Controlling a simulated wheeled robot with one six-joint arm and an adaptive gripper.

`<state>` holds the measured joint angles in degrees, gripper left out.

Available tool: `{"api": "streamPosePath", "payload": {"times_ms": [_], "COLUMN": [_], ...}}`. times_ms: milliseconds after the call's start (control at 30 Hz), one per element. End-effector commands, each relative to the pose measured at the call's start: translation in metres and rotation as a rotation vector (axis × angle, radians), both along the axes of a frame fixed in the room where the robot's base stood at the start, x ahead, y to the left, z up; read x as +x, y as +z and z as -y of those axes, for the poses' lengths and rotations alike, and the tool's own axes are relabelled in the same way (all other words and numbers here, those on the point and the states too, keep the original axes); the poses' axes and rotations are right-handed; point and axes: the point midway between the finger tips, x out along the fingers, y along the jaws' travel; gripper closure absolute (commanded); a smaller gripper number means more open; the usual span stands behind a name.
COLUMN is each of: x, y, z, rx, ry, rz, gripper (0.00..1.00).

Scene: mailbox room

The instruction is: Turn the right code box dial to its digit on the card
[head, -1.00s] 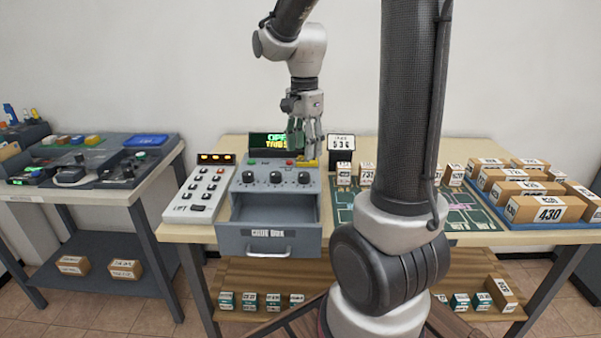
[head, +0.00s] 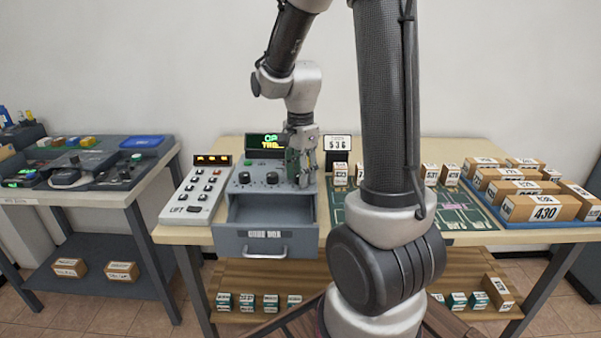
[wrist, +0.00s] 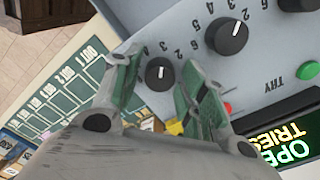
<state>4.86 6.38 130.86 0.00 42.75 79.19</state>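The grey code box (head: 236,189) stands on the table, its drawer (head: 286,237) pulled out. Its left dial (head: 244,178) and middle dial (head: 272,178) show in the head view. The right dial is hidden there behind my gripper (head: 302,180). In the wrist view the right dial (wrist: 158,73) is a small black knob with a white pointer, pointing toward the picture's top. My gripper (wrist: 163,85) is open, with a green-padded finger on either side of this dial; I cannot tell whether they touch it. The card (head: 337,143) behind the box appears to read 536.
A green and yellow display (head: 265,141) stands at the box's back. A keypad panel (head: 193,195) is close on the left. A green board (head: 455,205) and a blue tray (head: 545,222) of parcels lie to the right. A green button (wrist: 307,70) sits near the dials.

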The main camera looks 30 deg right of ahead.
Motion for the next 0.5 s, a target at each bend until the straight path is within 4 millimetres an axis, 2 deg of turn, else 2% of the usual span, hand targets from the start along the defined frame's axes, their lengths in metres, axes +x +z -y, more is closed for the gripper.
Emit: {"api": "streamPosePath", "payload": {"times_ms": [33,167,500], "x": [0.0001,0.0001,0.0002], "y": [0.0001,0.0002,0.0004], "z": [0.0000,0.0000,0.0001], "rx": [0.000,0.000,0.000], "ry": [0.000,0.000,0.035], "rz": [0.000,0.000,0.000], "gripper": [0.73,0.96,0.96]}}
